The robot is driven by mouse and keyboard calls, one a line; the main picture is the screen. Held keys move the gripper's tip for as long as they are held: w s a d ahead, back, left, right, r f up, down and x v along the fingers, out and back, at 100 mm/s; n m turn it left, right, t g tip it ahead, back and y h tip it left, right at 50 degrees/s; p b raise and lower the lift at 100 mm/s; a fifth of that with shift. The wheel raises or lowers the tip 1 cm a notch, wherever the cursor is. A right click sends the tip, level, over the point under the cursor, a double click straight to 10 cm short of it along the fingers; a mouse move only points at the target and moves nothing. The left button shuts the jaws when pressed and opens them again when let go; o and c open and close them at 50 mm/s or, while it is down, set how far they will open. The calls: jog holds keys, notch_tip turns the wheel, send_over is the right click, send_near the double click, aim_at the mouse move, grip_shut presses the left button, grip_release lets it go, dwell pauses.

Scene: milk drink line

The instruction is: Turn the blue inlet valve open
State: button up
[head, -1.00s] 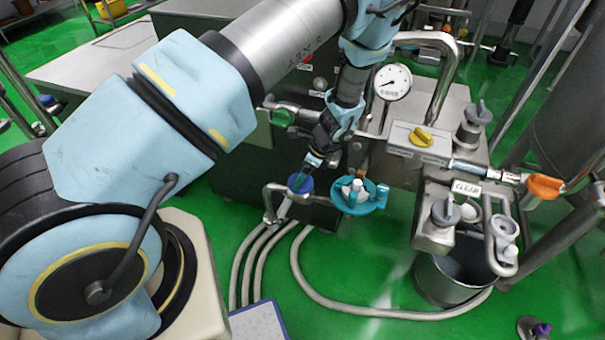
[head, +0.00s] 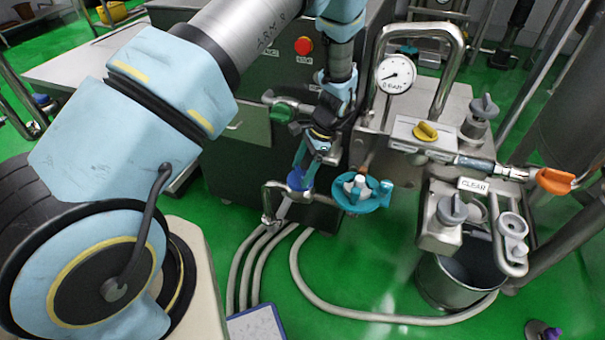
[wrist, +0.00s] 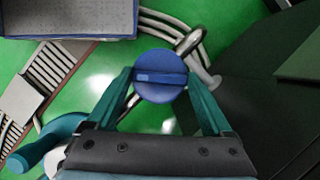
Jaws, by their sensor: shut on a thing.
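The blue inlet valve (head: 296,181) sits on a metal pipe low at the front of the dark machine, left of a teal valve. In the wrist view its round blue knob (wrist: 160,65) has a raised bar across the top, lying nearly level in the picture. My gripper (head: 302,172) reaches down onto it from above. In the wrist view my gripper (wrist: 161,80) has one teal finger on each side of the knob and is shut on it. The fingers partly hide the knob in the head view.
The teal valve (head: 362,194) is close on the right of my gripper. A green valve (head: 283,113) and a pressure gauge (head: 396,76) stand above. Yellow (head: 426,131) and orange (head: 554,181) valves are further right. Pale hoses (head: 330,307) cross the green floor.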

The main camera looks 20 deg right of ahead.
jog(key=n+g+b, duration=0.1)
jog(key=n, duration=0.1)
jog(key=n+g+b, duration=0.1)
jog(key=n, duration=0.2)
jog(key=shift+w+n+h, duration=0.2)
jog(key=shift+n+h, duration=0.1)
jog(key=shift+n+g+h+b, duration=0.5)
jog(key=shift+n+g+b, duration=0.15)
jog(key=shift+n, duration=1.55)
jog(key=o, duration=1.1)
jog(key=shift+o, duration=0.2)
jog(key=b+v, duration=0.2)
jog(key=v, duration=0.8)
jog(key=shift+w+r, duration=0.3)
jog(key=shift+r, duration=0.05)
